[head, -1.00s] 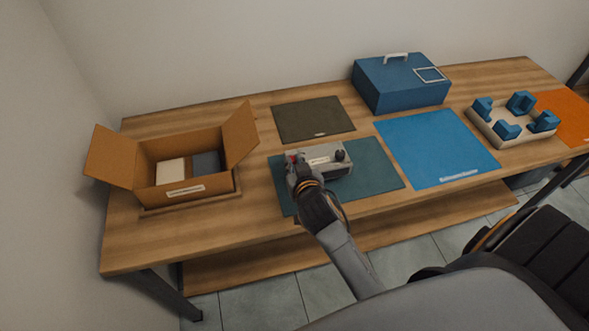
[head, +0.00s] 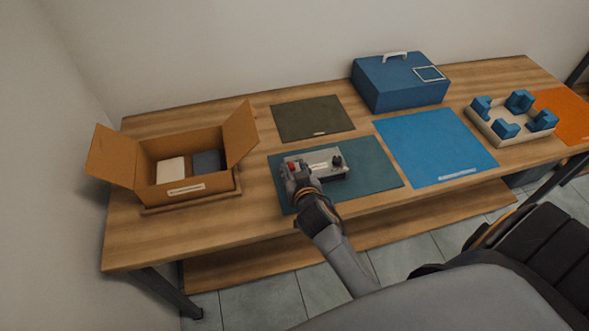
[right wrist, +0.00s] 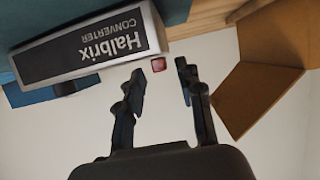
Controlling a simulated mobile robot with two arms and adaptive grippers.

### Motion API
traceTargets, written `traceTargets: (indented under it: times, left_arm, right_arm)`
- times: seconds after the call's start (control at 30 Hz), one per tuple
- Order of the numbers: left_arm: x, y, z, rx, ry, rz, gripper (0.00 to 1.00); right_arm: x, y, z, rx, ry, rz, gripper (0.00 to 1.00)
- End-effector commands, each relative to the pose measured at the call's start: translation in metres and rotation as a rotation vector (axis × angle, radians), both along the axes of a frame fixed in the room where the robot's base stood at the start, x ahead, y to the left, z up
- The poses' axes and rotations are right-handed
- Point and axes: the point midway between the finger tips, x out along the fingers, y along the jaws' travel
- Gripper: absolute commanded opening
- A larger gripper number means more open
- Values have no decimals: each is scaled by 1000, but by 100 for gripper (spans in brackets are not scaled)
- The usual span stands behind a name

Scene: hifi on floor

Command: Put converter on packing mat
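The converter (head: 318,166) is a grey box with a light label, a red part at its left end and a dark knob at its right. It sits on the teal mat (head: 375,172). In the right wrist view the converter (right wrist: 90,45) reads "Halbrix CONVERTER" upside down. My right gripper (head: 297,178) is at its left end. The fingers (right wrist: 160,80) are apart, with the small red part (right wrist: 158,65) showing just beyond the tips. No mat has a legible name, so I cannot tell which is the packing mat. My left gripper is out of view.
An open cardboard box (head: 160,190) with items inside stands left. A dark olive mat (head: 312,118) lies behind, a bright blue mat (head: 435,145) to the right. A blue case (head: 400,85), a tray with blue blocks (head: 490,128) and an orange mat (head: 570,115) are farther right.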

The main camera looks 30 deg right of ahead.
Motion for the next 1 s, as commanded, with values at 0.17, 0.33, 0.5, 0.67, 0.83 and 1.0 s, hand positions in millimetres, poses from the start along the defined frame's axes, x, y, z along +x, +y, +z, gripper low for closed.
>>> traceTargets:
  times: [0.17,0.33,0.5,0.67,0.83,1.0]
  left_arm:
    - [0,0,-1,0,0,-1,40]
    - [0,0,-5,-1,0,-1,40]
    - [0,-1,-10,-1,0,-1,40]
    - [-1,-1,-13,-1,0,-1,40]
    - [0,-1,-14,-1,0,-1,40]
    - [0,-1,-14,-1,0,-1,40]
  right_arm:
    - [-11,4,4,1,0,1,36]
    - [-40,12,15,2,0,0,36]
    - [-73,20,29,2,1,-1,36]
    - [-95,27,39,2,2,0,36]
    - [-106,29,46,0,-1,0,36]
    - [-107,29,47,-1,-1,-1,36]
